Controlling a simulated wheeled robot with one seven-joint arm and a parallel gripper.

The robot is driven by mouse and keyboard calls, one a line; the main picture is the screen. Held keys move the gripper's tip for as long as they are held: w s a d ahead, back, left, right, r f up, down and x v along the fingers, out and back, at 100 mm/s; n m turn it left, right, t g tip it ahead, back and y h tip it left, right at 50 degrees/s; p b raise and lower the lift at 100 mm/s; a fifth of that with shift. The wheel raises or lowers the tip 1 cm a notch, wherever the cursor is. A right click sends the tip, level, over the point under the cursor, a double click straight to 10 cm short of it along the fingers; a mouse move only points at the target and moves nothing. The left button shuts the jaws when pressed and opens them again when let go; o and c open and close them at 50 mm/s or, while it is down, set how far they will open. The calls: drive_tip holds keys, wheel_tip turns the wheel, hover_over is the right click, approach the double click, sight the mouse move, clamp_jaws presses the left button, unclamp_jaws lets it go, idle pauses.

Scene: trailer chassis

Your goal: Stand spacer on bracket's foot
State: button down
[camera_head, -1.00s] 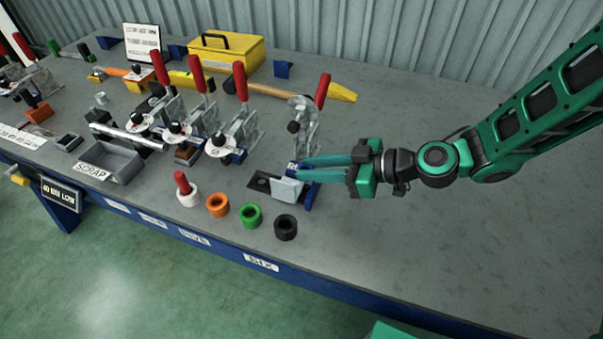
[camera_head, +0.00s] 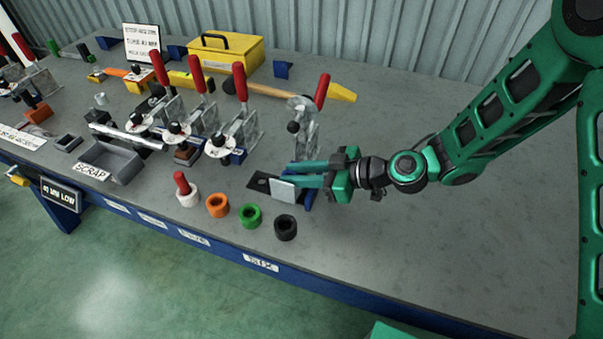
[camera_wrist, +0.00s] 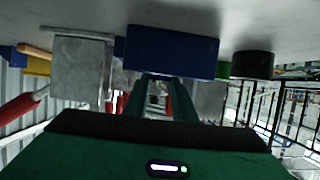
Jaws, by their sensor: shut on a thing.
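The light grey block (camera_head: 283,190), which I take to be the spacer, is at my fingertips over a dark flat plate with a hole (camera_head: 259,184), apparently the bracket's foot. My gripper (camera_head: 301,176) reaches in from the right and is shut on the grey block. A blue upright piece (camera_head: 309,199) stands just right of the block, under the fingers. In the wrist view this blue piece (camera_wrist: 170,50) covers the fingertips, and part of the grey block (camera_wrist: 208,100) shows beyond it. Whether the block touches the plate is unclear.
A red-handled toggle clamp (camera_head: 306,120) stands close behind the gripper. The bench (camera_head: 430,230) is clear to the right.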

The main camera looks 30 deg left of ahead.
drive_tip(key=shift+f, duration=0.6)
drive_tip(key=c, duration=1.7)
unclamp_jaws()
drive_tip(key=shift+c, duration=0.2)
drive_tip(key=shift+d+f, duration=0.1)
drive_tip(key=shift+r, duration=0.65)
drive_tip(key=v, duration=1.2)
drive_tip(key=shift+r, duration=0.15)
